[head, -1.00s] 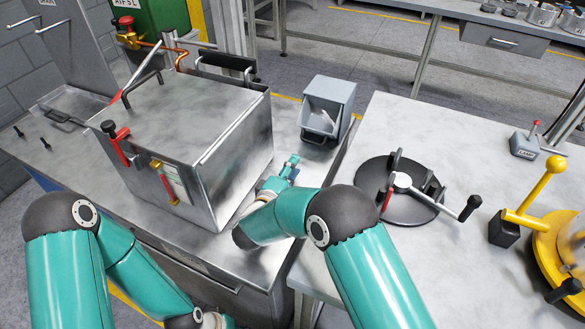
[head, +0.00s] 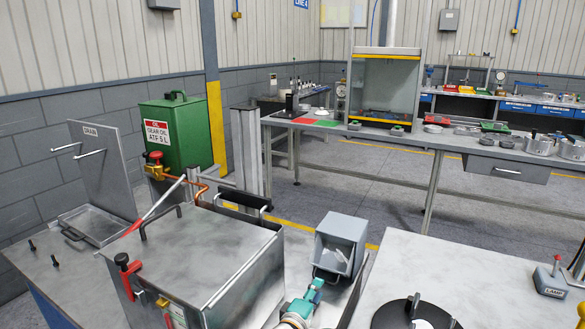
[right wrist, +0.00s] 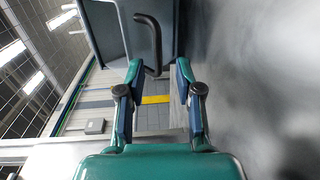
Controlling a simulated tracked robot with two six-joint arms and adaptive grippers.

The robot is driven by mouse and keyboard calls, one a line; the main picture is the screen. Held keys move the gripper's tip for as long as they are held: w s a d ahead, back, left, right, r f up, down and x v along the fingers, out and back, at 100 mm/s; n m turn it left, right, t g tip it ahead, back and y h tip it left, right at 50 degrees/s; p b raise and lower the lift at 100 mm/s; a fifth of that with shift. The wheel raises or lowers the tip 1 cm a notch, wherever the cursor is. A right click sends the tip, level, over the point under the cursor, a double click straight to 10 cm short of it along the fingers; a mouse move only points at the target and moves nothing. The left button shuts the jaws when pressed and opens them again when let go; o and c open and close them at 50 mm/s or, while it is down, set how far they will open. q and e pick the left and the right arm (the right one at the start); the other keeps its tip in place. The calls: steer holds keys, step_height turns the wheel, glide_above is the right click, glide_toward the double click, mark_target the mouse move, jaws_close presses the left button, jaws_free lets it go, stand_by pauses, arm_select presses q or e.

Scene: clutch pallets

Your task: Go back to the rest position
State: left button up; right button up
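My right gripper (head: 314,288) is low in the head view, between the steel tank and the grey bin. In the right wrist view its two fingers (right wrist: 159,70) stand apart with nothing between them. The black bent handle (right wrist: 149,45) of the grey bin (right wrist: 110,30) shows ahead of the fingertips; I cannot tell whether they touch it. My left gripper and left arm are out of the head view.
A pale worktop (head: 450,270) with a black round fixture (head: 412,314) lies to the right. A green oil can (head: 178,130) stands behind the tank.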

steer(key=shift+x, duration=2.15)
steer(key=shift+r, duration=0.1)
